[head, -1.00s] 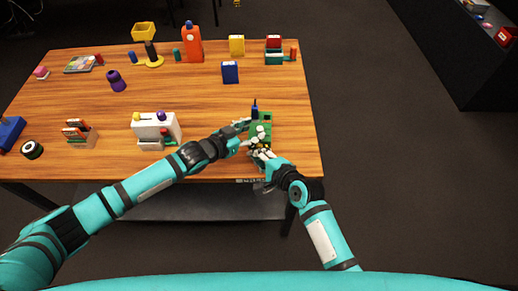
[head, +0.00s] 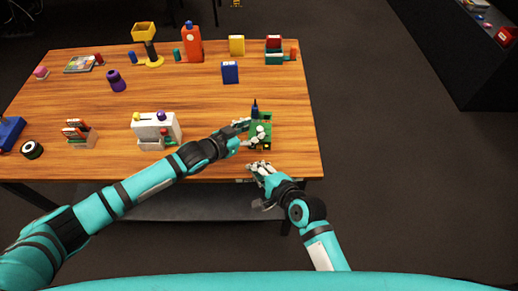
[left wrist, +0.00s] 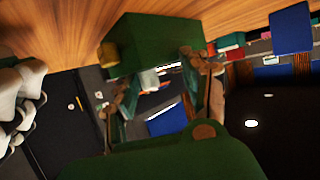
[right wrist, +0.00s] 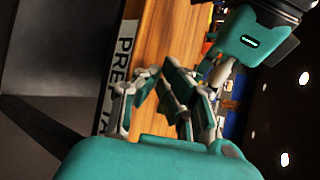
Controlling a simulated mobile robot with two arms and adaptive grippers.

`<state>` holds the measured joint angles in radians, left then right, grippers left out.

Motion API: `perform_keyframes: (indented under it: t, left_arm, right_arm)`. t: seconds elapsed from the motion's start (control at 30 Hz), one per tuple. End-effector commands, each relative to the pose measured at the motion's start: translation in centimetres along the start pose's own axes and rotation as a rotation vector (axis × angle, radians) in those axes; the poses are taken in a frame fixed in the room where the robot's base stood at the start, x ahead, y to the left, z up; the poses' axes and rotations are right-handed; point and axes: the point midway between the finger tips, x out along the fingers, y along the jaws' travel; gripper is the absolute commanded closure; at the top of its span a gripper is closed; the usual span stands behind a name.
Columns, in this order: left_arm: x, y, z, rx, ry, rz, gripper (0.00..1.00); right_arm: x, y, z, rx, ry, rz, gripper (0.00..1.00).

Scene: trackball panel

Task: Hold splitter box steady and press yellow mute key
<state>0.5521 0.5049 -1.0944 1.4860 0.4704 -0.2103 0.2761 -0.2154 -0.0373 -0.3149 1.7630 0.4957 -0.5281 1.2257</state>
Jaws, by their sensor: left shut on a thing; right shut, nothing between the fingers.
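The green splitter box (head: 261,143) stands near the front right of the table, with a dark blue part rising behind it. My left gripper (head: 248,134) is shut on it from the left. In the left wrist view, the box (left wrist: 150,42) lies across the fingertips, and a dull yellow block (left wrist: 107,55) shows at its left end. I cannot tell whether that block is the mute key. My right gripper (head: 259,168) is shut and empty at the table's front edge, in front of the box and apart from it. It also shows in the right wrist view (right wrist: 163,85).
A white box (head: 155,128) with yellow and purple knobs stands left of the left gripper. A blue box (head: 230,72) stands behind the splitter box. The wooden table (head: 290,110) is clear to the right. A label strip (right wrist: 120,70) runs along the front edge.

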Motion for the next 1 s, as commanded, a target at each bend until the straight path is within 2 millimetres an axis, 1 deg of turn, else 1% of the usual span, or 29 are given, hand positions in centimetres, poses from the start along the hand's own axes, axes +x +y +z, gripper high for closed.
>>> perform_keyframes:
  t: [0.03,0.2,0.3,1.0]
  left_arm:
    - [0.0,0.0,0.6,-0.003,-0.012,-0.001,0.9]
    - [0.0,0.0,0.6,-0.003,-0.012,-0.001,0.9]
    - [0.0,0.0,0.6,-0.003,-0.012,-0.001,0.9]
    - [0.0,0.0,0.6,-0.003,-0.012,-0.001,0.9]
  right_arm:
    - [-0.4,0.4,0.3,0.001,-0.001,0.001,1.0]
    - [-1.3,1.0,1.0,0.001,-0.001,0.001,1.0]
    - [-1.5,1.1,1.1,0.0,-0.001,-0.001,1.0]
    - [-1.5,1.1,1.1,-0.001,0.0,0.0,1.0]
